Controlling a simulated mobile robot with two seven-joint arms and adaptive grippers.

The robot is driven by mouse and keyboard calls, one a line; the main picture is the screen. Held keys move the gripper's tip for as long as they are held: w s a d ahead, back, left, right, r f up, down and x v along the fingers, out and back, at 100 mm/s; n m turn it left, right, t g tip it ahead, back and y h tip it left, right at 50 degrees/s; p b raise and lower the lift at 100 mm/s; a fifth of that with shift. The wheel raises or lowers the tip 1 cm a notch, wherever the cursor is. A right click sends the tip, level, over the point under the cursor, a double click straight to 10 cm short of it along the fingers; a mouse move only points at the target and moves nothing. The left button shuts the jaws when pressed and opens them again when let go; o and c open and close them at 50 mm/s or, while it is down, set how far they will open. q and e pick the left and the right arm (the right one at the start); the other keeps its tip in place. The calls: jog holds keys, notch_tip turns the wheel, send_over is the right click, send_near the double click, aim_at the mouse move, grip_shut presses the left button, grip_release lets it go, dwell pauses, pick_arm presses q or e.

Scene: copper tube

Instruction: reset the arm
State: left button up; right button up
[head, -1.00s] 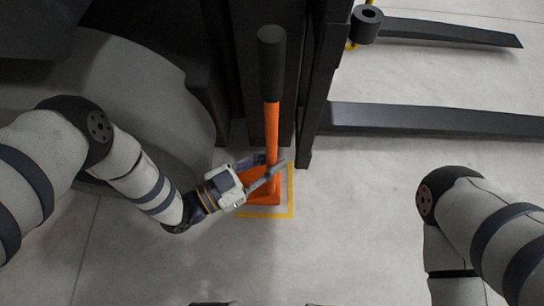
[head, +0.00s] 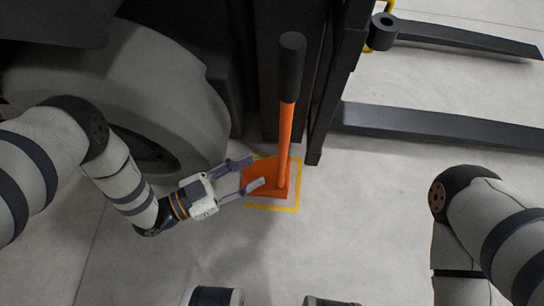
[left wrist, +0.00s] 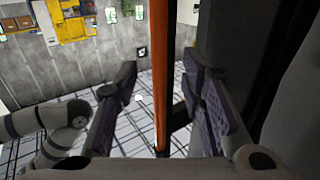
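My left gripper (head: 250,174) is open beside the lower part of an upright orange pole with a black grip (head: 286,120). The pole rises from an orange base (head: 258,177) on the floor. In the left wrist view the pole (left wrist: 160,75) stands between the two spread fingers of the left gripper (left wrist: 160,105), with gaps on both sides. My right arm (head: 490,225) is at the right edge of the head view; its gripper is outside the frame.
A yellow square outline (head: 272,208) surrounds the base on the floor. A large grey wheel (head: 150,90) stands behind my left arm. A dark upright mast (head: 335,80) is right behind the pole, with two dark forks (head: 430,126) reaching right. The floor in front is clear.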

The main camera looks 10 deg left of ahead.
pick_arm(q)
jog(key=shift+v, duration=1.6)
jog(key=shift+f, duration=0.1)
